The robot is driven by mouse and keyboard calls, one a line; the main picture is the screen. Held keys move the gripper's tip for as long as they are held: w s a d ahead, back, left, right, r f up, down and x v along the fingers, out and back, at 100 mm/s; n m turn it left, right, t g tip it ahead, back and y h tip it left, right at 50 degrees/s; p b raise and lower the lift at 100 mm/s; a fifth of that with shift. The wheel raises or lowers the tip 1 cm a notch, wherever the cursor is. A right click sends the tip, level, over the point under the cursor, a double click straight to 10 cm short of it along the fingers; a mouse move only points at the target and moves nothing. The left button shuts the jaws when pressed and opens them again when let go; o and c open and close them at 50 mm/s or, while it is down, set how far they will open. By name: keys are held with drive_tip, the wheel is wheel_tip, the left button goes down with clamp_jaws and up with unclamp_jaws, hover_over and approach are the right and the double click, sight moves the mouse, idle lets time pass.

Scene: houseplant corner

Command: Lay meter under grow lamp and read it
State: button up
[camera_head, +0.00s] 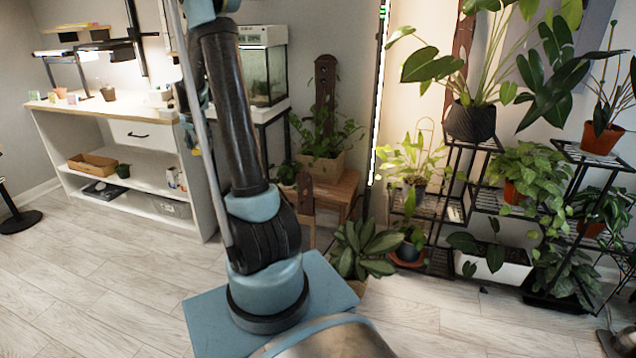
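A lit lamp (66,54) on a low stand is over the left end of the white bench (100,105). A dark lamp head (105,46) is beside it, and another fixture (72,29) shows higher up. I cannot tell which one is the grow lamp. A tall lit light bar (379,95) stands upright near the middle. I cannot make out a meter; the things on the bench are too small to tell. My arm rises through the middle left and leaves at the top edge. My gripper is not in view.
Small pots (52,97) stand on the bench, with a cardboard tray (93,164) on its shelf below. A glass tank (262,75), a wooden stool (345,188) and black plant racks (480,165) line the wall. A leafy floor plant (362,248) is close. The left floor (95,270) is clear.

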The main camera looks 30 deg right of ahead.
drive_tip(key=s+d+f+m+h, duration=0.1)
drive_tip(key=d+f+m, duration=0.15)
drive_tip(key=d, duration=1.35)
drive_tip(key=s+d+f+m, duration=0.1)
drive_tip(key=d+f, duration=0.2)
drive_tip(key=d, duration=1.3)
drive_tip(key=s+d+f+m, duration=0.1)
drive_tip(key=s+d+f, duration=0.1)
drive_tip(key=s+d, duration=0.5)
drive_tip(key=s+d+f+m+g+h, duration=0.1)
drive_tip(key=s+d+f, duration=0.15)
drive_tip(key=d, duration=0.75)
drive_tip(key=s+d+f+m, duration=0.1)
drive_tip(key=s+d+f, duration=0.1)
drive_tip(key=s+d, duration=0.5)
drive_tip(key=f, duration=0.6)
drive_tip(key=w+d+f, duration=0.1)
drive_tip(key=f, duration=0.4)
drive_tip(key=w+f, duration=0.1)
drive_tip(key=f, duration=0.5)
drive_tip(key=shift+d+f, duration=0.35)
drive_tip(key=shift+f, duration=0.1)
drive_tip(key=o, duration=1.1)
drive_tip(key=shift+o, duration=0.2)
